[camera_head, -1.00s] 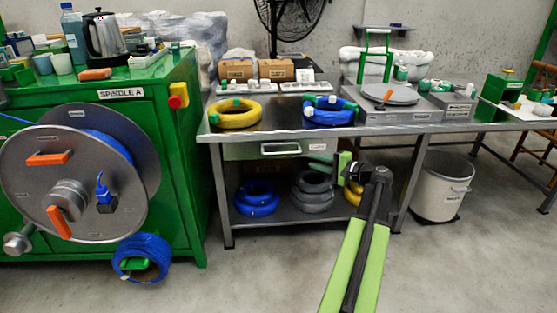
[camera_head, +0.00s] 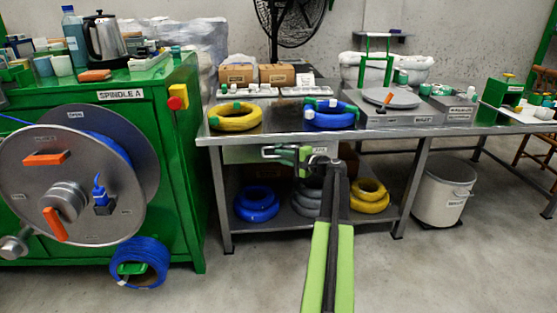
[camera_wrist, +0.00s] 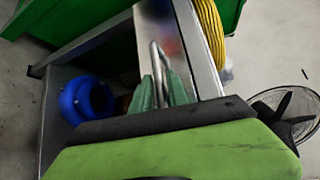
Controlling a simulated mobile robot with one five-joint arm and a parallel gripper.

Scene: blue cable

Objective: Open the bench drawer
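The bench drawer (camera_head: 240,154) is a grey front under the left part of the metal bench top, and it looks closed. Its metal handle (camera_head: 268,151) is partly hidden by my gripper (camera_head: 289,153). In the wrist view the handle (camera_wrist: 156,58) is a silver bar running down between the two green fingers of my gripper (camera_wrist: 160,88). The fingers stand apart, one on each side of the bar; contact with it cannot be made out.
Yellow (camera_head: 234,117) and blue (camera_head: 330,115) cable coils lie on the bench top (camera_head: 280,120). More coils sit on the shelf below. A green spindle cabinet (camera_head: 185,150) stands left, a white bin (camera_head: 443,185) right. The floor in front is clear.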

